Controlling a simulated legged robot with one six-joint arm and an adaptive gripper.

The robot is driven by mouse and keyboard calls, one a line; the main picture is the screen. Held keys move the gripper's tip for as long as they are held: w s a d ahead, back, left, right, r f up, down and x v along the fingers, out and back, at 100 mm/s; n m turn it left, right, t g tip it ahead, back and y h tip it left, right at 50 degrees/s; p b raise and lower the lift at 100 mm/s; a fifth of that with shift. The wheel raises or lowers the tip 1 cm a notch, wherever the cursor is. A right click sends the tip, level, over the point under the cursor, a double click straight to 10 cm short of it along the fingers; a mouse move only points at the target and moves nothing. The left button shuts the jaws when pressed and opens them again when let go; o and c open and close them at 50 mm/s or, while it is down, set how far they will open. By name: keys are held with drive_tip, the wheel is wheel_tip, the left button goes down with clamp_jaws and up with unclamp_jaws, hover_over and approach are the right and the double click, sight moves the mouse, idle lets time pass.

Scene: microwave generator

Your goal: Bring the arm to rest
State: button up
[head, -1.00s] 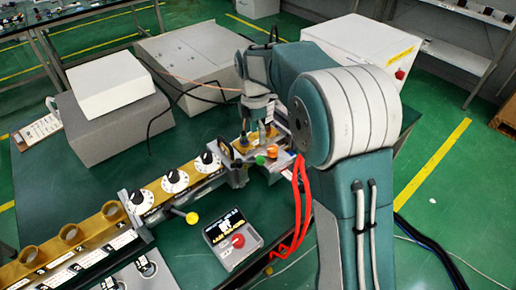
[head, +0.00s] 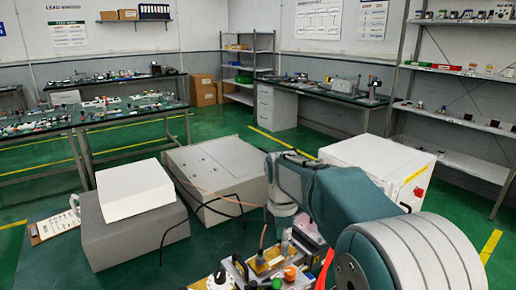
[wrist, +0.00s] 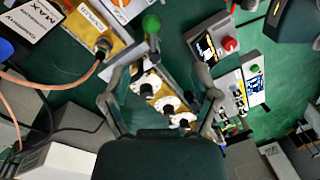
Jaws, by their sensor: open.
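My arm (head: 345,205) reaches forward from the lower right of the head view, bent at its large banded joint. Its wrist end is over the bench's instruments, and the fingers are not clear there. In the wrist view my gripper (wrist: 174,64) is open, its two fingers spread with nothing between them. Beyond the fingers lies a gold panel with several white dials (wrist: 150,82). A green ball knob (wrist: 151,24) is above the left finger. A small box with a red button (wrist: 230,44) is to the upper right.
A white box on a grey box (head: 125,235) and a flat grey case (head: 215,170) stand left of the arm. A white cabinet (head: 375,160) is behind it. A cable (wrist: 55,87) crosses the wrist view's left. Green floor is open beyond the bench.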

drive_tip(key=s+d+r+m+t, duration=0.2)
drive_tip(key=s+d+r+m, duration=0.1)
drive_tip(key=s+m, duration=0.25)
drive_tip(key=s+d+r+m+t, duration=0.2)
drive_tip(key=s+d+r+m, duration=0.15)
drive_tip(key=s, duration=0.35)
drive_tip(key=s+d+f+m+t, duration=0.2)
drive_tip(key=s+m+t, duration=0.1)
drive_tip(key=s+m, duration=0.6)
drive_tip(key=s, duration=0.3)
drive_tip(key=shift+s+d+f+m, duration=0.2)
drive_tip(key=shift+f+m, duration=0.2)
drive_tip(key=shift+a, duration=0.1)
